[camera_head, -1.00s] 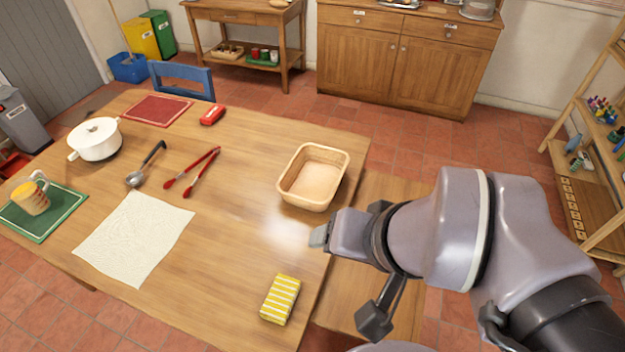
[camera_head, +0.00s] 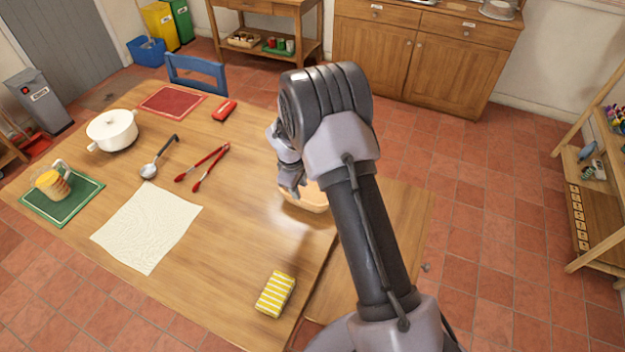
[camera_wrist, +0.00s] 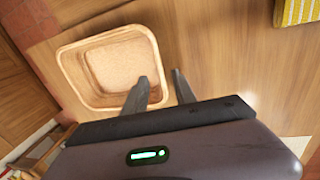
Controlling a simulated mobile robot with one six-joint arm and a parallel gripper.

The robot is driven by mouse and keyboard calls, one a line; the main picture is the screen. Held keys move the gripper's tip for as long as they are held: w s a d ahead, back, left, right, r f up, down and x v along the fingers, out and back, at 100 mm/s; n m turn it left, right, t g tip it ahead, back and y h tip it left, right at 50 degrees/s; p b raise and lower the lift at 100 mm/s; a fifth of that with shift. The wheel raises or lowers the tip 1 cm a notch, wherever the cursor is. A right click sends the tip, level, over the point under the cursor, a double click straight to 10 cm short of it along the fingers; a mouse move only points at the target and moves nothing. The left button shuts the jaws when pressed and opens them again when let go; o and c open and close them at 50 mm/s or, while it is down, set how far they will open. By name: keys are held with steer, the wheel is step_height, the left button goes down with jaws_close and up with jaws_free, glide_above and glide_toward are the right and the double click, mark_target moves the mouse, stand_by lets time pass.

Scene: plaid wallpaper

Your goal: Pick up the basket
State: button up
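The basket (camera_head: 312,204) is a light wooden-coloured, rounded rectangular tub on the table (camera_head: 232,225). In the head view my arm hides much of it. In the wrist view the basket (camera_wrist: 72,70) shows upright and empty, at upper left. My gripper (camera_wrist: 160,82) is open, with one finger over the basket's inside and the other outside its near wall. The rim lies between the fingertips in that view; I cannot tell how far above or below it they are. In the head view my gripper (camera_head: 290,190) is at the basket's left side.
A yellow striped sponge or cloth (camera_head: 275,294) lies near the table's front edge. Bare tabletop surrounds the basket's left side.

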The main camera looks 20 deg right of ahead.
mark_target(302, 205)
steer(key=f+b, duration=0.1)
steer(key=f, duration=0.2)
steer(key=w+d+f+b, duration=0.1)
steer(key=f, duration=0.3)
steer(key=w+f, duration=0.1)
steer(key=f, duration=0.2)
steer(key=shift+d+f+b, duration=0.15)
steer(key=shift+f+b, duration=0.1)
steer(key=shift+b, duration=0.15)
steer(key=shift+s+r, duration=0.15)
steer(key=shift+c, duration=0.8)
jaws_close()
